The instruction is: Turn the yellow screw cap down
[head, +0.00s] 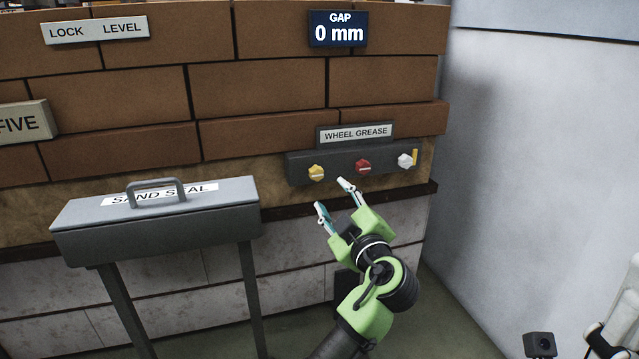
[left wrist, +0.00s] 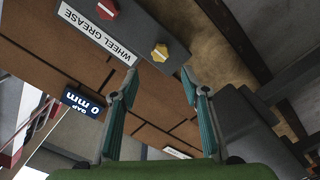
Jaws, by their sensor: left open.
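The yellow screw cap (head: 317,172) is at the left end of a dark grey panel (head: 340,168) labelled WHEEL GREASE, low on the brick wall. It also shows in the left wrist view (left wrist: 160,52), just beyond my fingertips and between their lines. My left gripper (head: 333,196) is open and empty, below and slightly right of the yellow cap in the head view, apart from it. Its two fingers also show in the left wrist view (left wrist: 159,73).
A red cap (head: 363,166) and a white cap (head: 405,160) sit right of the yellow one; a small yellow bar stands by the white cap. A grey SAND SEAL box (head: 155,230) on legs stands at left. A sign (head: 338,29) reads GAP 0 mm. A pale wall closes the right side.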

